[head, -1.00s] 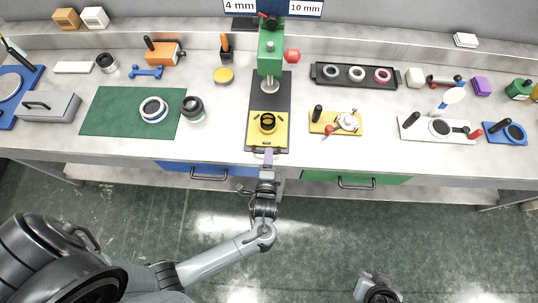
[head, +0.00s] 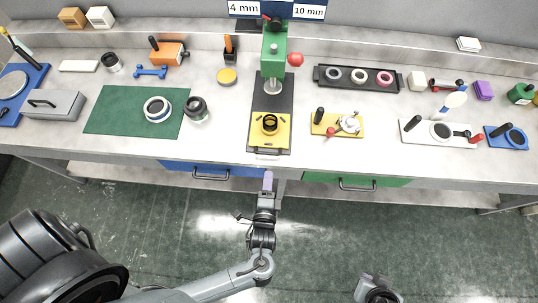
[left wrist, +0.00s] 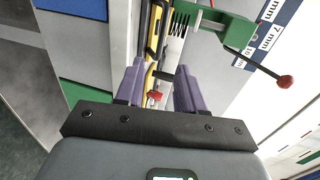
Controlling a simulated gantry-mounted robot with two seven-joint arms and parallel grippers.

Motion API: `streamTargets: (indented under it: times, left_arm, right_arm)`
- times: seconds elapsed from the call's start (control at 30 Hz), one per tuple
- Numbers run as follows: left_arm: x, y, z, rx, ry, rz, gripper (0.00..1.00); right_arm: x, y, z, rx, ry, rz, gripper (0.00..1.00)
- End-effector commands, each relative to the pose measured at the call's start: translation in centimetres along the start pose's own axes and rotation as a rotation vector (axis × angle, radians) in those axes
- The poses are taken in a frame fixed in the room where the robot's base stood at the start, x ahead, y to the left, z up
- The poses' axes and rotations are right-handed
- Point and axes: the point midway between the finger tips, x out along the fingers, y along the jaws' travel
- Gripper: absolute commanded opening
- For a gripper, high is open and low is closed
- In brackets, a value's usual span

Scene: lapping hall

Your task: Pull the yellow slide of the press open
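The green press (head: 274,50) stands at the back middle of the bench, on a dark base plate. Its yellow slide (head: 281,137) lies at the front end of that plate, carrying a black ring (head: 270,123). A handle (head: 266,155) is on the slide's front edge. My left gripper (head: 267,181) is in front of the bench edge, below and apart from the handle. In the left wrist view its purple fingers (left wrist: 157,88) are spread with a gap and nothing held between them. The press also shows there (left wrist: 238,32). My right gripper (head: 375,287) shows only partly at the bottom edge.
A yellow fixture (head: 352,128) sits to the right of the slide, and a green mat (head: 110,115) lies to the left. A black tray (head: 357,87) with rings is behind. Drawer handles (head: 210,175) project below the bench front. The floor in front is clear.

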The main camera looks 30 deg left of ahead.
Motion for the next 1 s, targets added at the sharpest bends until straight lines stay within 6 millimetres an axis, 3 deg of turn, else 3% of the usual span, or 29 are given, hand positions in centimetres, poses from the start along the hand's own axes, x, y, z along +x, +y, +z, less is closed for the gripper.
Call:
streamTargets:
  times: [0.2,0.73,0.87,1.0]
  left_arm:
    - [-1.6,0.0,0.0,0.001,-0.001,0.001,0.38]
    - [-1.9,0.3,0.2,0.004,-0.001,0.005,0.38]
    - [-2.0,1.2,2.1,0.033,-0.016,0.013,0.38]
    - [0.1,-0.6,6.2,0.011,-0.039,-0.006,0.38]
  right_arm:
    - [-0.1,-0.1,-0.1,0.004,0.001,-0.003,0.00]
    - [-0.1,-0.1,0.0,0.003,0.000,-0.002,0.00]
    - [-0.1,0.0,0.0,0.000,0.000,0.000,0.00]
    - [-0.1,0.1,0.0,-0.005,-0.001,0.004,0.00]
